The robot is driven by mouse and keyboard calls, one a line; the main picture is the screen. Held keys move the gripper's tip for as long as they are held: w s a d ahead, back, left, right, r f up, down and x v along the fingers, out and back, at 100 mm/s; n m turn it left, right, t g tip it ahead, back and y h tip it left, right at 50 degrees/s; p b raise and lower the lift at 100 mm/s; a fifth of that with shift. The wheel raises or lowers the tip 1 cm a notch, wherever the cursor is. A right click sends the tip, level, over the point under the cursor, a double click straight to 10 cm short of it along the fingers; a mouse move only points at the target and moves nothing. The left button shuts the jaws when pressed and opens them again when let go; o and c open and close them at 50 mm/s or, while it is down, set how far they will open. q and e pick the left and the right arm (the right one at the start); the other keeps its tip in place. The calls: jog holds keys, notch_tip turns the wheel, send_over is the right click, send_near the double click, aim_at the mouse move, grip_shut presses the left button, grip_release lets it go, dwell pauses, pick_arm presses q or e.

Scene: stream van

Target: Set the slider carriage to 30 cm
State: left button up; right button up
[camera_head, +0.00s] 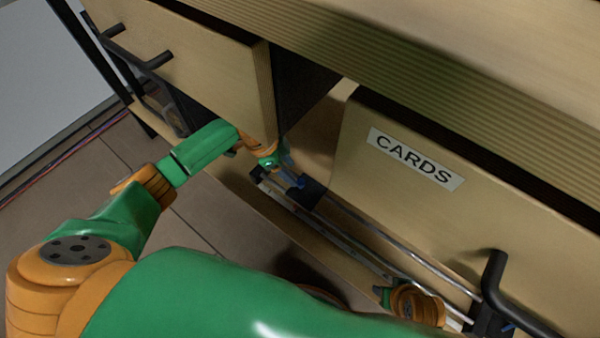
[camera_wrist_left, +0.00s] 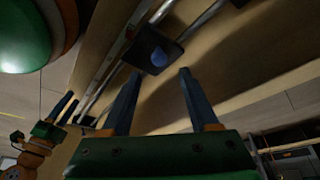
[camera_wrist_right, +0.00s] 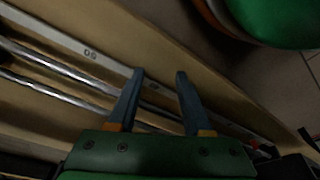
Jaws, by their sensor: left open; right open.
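The slider has two metal rails (camera_head: 385,245) running along a low shelf beside a pale scale strip. Its dark carriage (camera_head: 309,194) sits near the rails' upper-left end. In the head view the left gripper (camera_head: 286,160) is partly hidden at the carriage. My right gripper (camera_wrist_right: 160,72) is open and empty over the scale strip (camera_wrist_right: 60,39), farther along the rails. I cannot read the carriage's setting.
A wooden drawer (camera_head: 190,60) with black handles hangs above my left forearm. A panel labelled CARDS (camera_head: 415,158) stands close behind the rails, with a black handle (camera_head: 495,285) at lower right. Tiled floor (camera_head: 100,190) lies on the left.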

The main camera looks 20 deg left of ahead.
aim_at(300, 182)
pick_arm(q)
jog(key=b+x, duration=0.3)
jog(key=x, duration=0.2)
jog(key=shift+s+d+f, duration=0.1)
jog(key=shift+d+f, duration=0.05)
jog(key=shift+f, duration=0.15)
jog(key=shift+d+f, duration=0.1)
jog(key=shift+f, duration=0.05)
grip_shut()
pick_arm(e)
jog(key=w+v, duration=0.1)
jog(key=v, duration=0.6)
jog(key=shift+r+t, duration=0.3)
jog(key=shift+r, duration=0.2)
jog(key=shift+w+a, duration=0.1)
jog(key=shift+w, duration=0.05)
